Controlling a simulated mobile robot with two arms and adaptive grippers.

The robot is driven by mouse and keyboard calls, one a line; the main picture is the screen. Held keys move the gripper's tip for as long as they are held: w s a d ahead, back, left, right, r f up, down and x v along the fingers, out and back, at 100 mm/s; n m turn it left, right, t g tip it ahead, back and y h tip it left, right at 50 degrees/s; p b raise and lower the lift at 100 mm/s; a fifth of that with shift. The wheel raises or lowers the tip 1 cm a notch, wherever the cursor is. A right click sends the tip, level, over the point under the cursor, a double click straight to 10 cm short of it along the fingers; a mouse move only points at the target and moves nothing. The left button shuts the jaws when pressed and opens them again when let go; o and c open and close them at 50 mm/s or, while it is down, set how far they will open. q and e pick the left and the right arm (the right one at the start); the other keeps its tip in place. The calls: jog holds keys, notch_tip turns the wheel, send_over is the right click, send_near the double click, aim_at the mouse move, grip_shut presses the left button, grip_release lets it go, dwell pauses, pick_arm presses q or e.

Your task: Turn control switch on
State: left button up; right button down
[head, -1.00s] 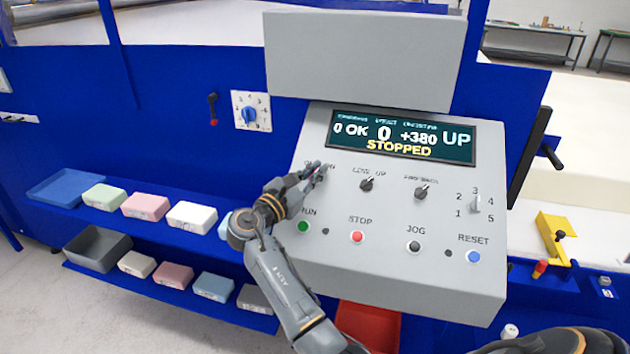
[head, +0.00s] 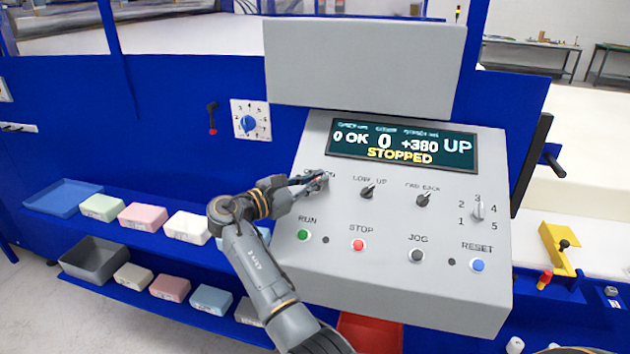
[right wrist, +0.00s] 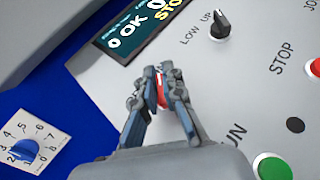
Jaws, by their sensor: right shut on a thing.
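The control panel (head: 402,290) is a sloped grey console with a dark display (head: 402,145) reading "STOPPED". The arm coming up from the bottom ends in my right gripper (head: 318,181), at the panel's upper left, left of the "LOW UP" knob (head: 367,191). In the right wrist view my right gripper (right wrist: 161,78) is shut on the control switch, with a narrow red part (right wrist: 161,90) between its fingers. The fingers hide most of the switch and its label, so its setting cannot be read. My left gripper is not in view.
Below are the green RUN (head: 303,236), red STOP (head: 358,245) and blue RESET (head: 478,266) buttons. Another knob (head: 423,199) and a numbered selector (head: 478,211) sit to the right. Foam blocks (head: 143,216) lie on blue shelves at left.

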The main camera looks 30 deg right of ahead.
jog(key=c, duration=1.5)
grip_release()
jog(key=shift+s+f, duration=0.1)
jog(key=shift+f, duration=0.35)
jog(key=shift+c, duration=0.2)
jog(key=shift+o, duration=0.5)
jog(key=shift+s+r, duration=0.1)
jog(key=shift+r, duration=0.05)
jog(key=shift+w, duration=0.3)
jog(key=shift+a, duration=0.45)
jog(key=a, duration=1.1)
jog(key=shift+s, duration=0.35)
